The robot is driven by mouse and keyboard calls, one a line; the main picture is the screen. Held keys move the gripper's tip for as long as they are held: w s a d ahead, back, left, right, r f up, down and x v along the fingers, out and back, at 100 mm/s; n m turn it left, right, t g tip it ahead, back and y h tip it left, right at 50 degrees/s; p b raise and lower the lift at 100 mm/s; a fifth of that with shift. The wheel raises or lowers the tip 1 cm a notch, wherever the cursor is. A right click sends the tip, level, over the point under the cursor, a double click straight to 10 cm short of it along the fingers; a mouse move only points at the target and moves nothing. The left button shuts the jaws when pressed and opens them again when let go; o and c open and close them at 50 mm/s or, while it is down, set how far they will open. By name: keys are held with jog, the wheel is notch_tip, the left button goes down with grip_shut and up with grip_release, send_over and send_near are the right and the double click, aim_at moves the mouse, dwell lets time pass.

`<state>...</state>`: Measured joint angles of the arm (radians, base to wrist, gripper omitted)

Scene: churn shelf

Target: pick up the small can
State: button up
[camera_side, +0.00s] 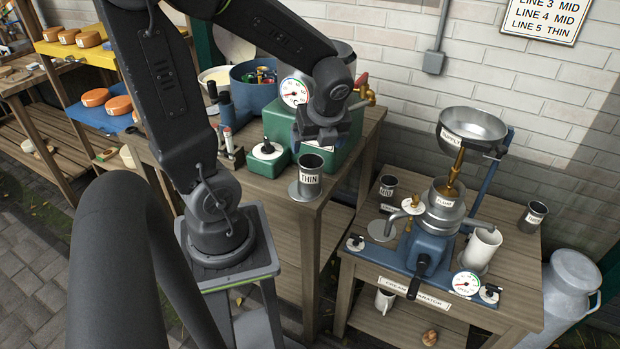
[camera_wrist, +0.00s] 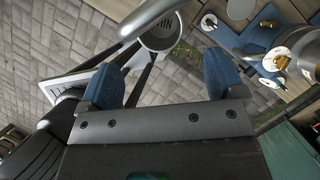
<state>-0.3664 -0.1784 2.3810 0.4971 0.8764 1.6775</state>
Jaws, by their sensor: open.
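Several small metal cans are in the side view. One can labelled THIN (camera_side: 310,180) stands upright on a round grey plate at the front corner of the left bench. A dark MID can (camera_side: 388,184) and another THIN can (camera_side: 535,216) stand on the separator table. I cannot tell from size alone which can the task means. My gripper (camera_side: 318,138) is open and empty, above and slightly behind the near THIN can, apart from it. In the wrist view, the blue fingers (camera_wrist: 160,84) are spread, and the THIN can (camera_wrist: 148,18) shows beyond them at the top.
A green machine (camera_side: 283,128) with a gauge and tap is close behind my gripper. The blue cream separator (camera_side: 430,245), its metal bowls and a white mug (camera_side: 482,248) crowd the right table. A milk churn (camera_side: 572,285) stands on the floor at right.

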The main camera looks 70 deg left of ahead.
aim_at(312, 161)
jog(key=x, duration=0.8)
jog(key=shift+s+f, duration=0.1)
jog(key=shift+c, duration=0.2)
jog(key=c, duration=1.3)
jog(key=shift+o, duration=0.2)
jog(key=shift+d, duration=0.15)
jog(key=w+d, duration=0.1)
jog(key=d, duration=1.6)
jog(key=shift+d, duration=0.35)
jog(key=shift+r, duration=0.25)
jog(key=shift+r, duration=2.3)
